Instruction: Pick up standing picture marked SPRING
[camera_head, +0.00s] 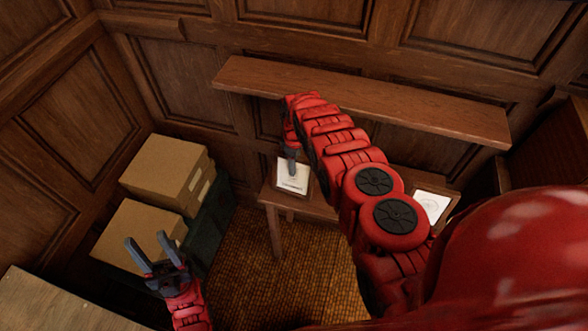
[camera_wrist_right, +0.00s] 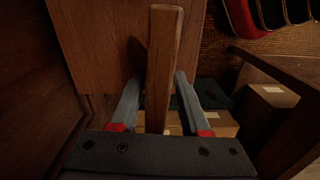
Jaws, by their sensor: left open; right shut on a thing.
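A white picture (camera_head: 293,180) with small dark lettering, too small to read, stands at the left end of the low wooden table. My right gripper (camera_head: 291,166) reaches down over its top edge and is shut on it. In the right wrist view the picture's wooden edge (camera_wrist_right: 164,50) runs between the two fingers of the right gripper (camera_wrist_right: 158,80). A second white picture (camera_head: 432,206) with a faint round drawing is at the right, partly behind my right arm; no marking is legible. My left gripper (camera_head: 147,243) is open and empty at the lower left.
The low table (camera_head: 315,207) is partly hidden by my right arm. A long wooden shelf (camera_head: 380,102) projects from the wall above it. Cardboard boxes (camera_head: 165,172) are stacked on the left. A pale wooden top (camera_head: 45,305) fills the lower left corner. Patterned floor (camera_head: 260,275) is clear between.

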